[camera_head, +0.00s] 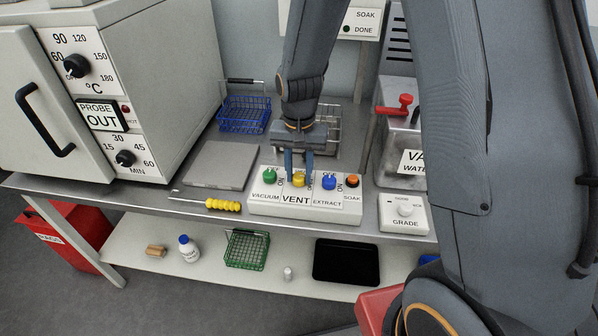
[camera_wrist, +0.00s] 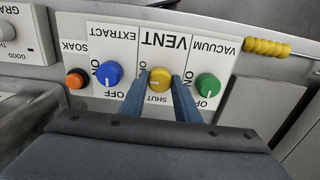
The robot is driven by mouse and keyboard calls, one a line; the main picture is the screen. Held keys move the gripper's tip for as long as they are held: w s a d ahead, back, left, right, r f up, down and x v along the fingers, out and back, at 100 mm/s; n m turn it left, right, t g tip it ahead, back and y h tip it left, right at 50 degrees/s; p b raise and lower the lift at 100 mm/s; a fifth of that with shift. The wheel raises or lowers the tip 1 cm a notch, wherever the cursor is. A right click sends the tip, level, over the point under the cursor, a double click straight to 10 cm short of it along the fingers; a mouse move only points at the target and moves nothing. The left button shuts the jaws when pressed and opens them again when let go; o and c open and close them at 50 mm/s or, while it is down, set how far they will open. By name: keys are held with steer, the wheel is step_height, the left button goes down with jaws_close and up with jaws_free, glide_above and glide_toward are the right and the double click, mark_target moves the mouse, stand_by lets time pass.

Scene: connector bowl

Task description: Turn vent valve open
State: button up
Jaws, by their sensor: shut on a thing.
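The yellow vent knob (camera_wrist: 159,79) is on the white control panel, above the VENT label in the head view. My gripper (camera_wrist: 160,82) reaches down onto it, with one blue finger on each side, shut on the knob. The knob also shows between the fingers in the head view (camera_head: 299,180). In the wrist view, a white pointer mark on the knob faces left, toward one finger. The word SHUT shows just below the knob there. Another label beside the knob is mostly hidden by the left finger.
On the same panel, a green vacuum knob (camera_head: 270,176) and a blue extract knob (camera_head: 329,182) stand close on either side. An orange soak button (camera_head: 352,181) sits at the panel's right end. A yellow-handled tool (camera_head: 222,204) lies left of the panel.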

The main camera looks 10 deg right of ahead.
mark_target(299, 176)
steer(key=shift+w, duration=0.1)
steer(key=o, duration=1)
steer(key=shift+o, duration=0.2)
steer(key=shift+r, duration=0.1)
steer(key=shift+r+b, duration=0.85)
steer(key=shift+r, duration=3)
steer(key=s+d+n+t, duration=0.1)
steer(key=s+d+n, duration=0.3)
steer(key=s+d, duration=0.3)
steer(key=s, duration=0.5)
steer(key=shift+s, duration=0.4)
